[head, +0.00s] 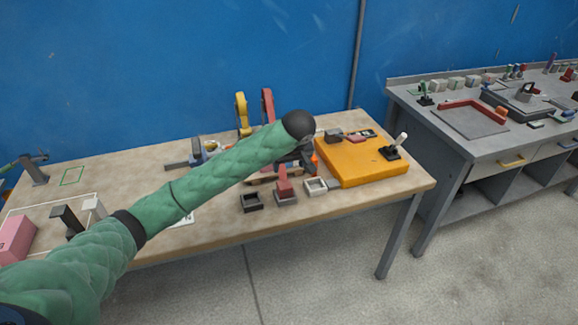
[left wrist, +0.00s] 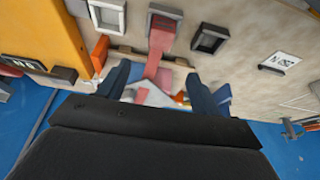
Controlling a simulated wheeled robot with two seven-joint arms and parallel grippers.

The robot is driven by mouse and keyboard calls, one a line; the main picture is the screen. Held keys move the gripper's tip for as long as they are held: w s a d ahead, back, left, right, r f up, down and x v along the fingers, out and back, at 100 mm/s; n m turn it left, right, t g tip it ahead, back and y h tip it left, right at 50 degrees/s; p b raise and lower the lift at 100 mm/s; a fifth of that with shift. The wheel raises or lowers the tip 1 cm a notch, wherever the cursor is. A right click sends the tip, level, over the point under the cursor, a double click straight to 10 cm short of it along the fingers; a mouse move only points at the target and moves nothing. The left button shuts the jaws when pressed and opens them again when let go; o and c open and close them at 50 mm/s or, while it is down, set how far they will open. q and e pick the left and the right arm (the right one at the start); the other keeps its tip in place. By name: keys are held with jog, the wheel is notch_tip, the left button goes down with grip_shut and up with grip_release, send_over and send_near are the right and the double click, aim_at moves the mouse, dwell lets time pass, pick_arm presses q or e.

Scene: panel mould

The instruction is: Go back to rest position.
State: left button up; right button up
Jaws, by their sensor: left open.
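My left arm, with a green sleeve, reaches across the tan table (head: 130,180) from the left. My left gripper (head: 308,160) is dark and partly hidden by the arm's end, above the table beside the orange panel (head: 375,170). In the left wrist view my left gripper (left wrist: 160,88) shows two dark fingers spread apart. A red piece (left wrist: 163,38) and a pale grey piece (left wrist: 152,97) show beyond and between the fingers; I cannot tell whether they touch. My right gripper is not in view.
A dark square holder (head: 251,202), a red piece in a grey base (head: 285,190) and a white square holder (head: 316,187) stand near the front edge. A yellow upright piece (head: 241,115) stands behind my arm. A grey workbench (head: 490,145) is on the right.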

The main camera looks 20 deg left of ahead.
pick_arm(q)
jog(key=shift+s+f, duration=0.1)
jog(key=s+d+f+m+h, duration=0.2)
jog(key=s+d+f+m, duration=0.15)
jog(key=s+f, duration=0.45)
jog(key=s+d+f+m+h, duration=0.15)
jog(key=s+d+f, duration=0.35)
jog(key=s, duration=0.5)
jog(key=s+a+f+m, duration=0.25)
jog(key=s+a, duration=0.25)
jog(key=s, duration=0.7)
jog(key=s+a+f+m, duration=0.1)
jog(key=s+a+f, duration=0.3)
jog(key=s, duration=0.9)
jog(key=s+d+f+g, duration=0.1)
jog(key=s+f, duration=0.1)
jog(key=f, duration=2)
jog(key=s+d+f, duration=0.1)
jog(key=s+f, duration=0.2)
jog(key=f, duration=1.9)
jog(key=shift+s+f+g, duration=0.2)
jog(key=shift+f+g, duration=0.2)
jog(key=shift+d+m+y, duration=0.1)
jog(key=shift+m+y, duration=0.15)
